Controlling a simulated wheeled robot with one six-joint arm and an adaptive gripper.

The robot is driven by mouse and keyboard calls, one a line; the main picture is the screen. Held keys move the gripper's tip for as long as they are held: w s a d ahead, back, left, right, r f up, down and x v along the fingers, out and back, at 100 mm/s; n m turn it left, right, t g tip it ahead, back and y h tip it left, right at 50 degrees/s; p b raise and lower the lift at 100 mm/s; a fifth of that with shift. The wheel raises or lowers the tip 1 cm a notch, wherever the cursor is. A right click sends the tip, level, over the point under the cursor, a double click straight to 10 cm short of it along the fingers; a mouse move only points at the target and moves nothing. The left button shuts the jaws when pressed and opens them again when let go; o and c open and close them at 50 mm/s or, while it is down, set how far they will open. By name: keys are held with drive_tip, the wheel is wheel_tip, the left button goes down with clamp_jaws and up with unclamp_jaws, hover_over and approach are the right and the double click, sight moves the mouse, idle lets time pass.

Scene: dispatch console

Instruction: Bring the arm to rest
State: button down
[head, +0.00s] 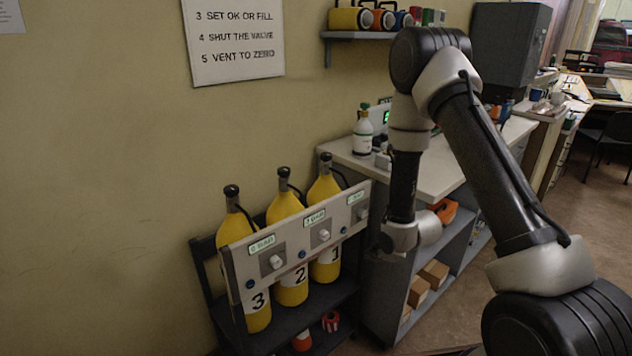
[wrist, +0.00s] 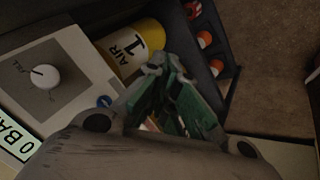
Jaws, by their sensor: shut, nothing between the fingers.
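My arm rises from the lower right of the head view, bends at a high elbow and hangs down in front of the workbench (head: 455,172). Its wrist is beside the right end of the cylinder rack's grey panel (head: 240,262). The fingers are hidden in the head view. In the wrist view my gripper (wrist: 156,66) is shut and empty, its fingertips together. Behind the fingertips is the yellow cylinder marked AIR 1 (wrist: 135,52). A white knob (wrist: 44,76) on the panel is at the left of that view.
Yellow cylinders 3 (head: 258,312), 2 (head: 291,290) and 1 (head: 326,266) stand in the dark rack. A green-topped bottle (head: 363,134) stands on the bench. A wall shelf (head: 352,35) holds coloured items. Open floor (head: 585,215) lies at the right.

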drive_tip(key=s+d+r+m+g+h, duration=0.25)
drive_tip(key=s+d+m+g, duration=0.35)
drive_tip(key=s, duration=0.5)
drive_tip(key=s+d+r+m+t, duration=0.1)
drive_tip(key=s+r+m, duration=0.2)
drive_tip(key=r, duration=0.9)
drive_tip(key=s+d+r+m+t, duration=0.1)
drive_tip(key=s+d+r+m, duration=0.1)
drive_tip(key=s+r, duration=0.7)
drive_tip(key=s+d+r+m+t, duration=0.1)
drive_tip(key=s+r+m, duration=0.3)
drive_tip(key=r, duration=1.1)
drive_tip(key=s+d, duration=0.1)
drive_tip(key=s, duration=0.2)
drive_tip(key=shift+d+r+t, duration=0.25)
drive_tip(key=shift+r+t, duration=0.05)
drive_tip(key=shift+r, duration=0.1)
drive_tip(key=shift+s+h, duration=0.1)
drive_tip(key=shift+h, duration=0.15)
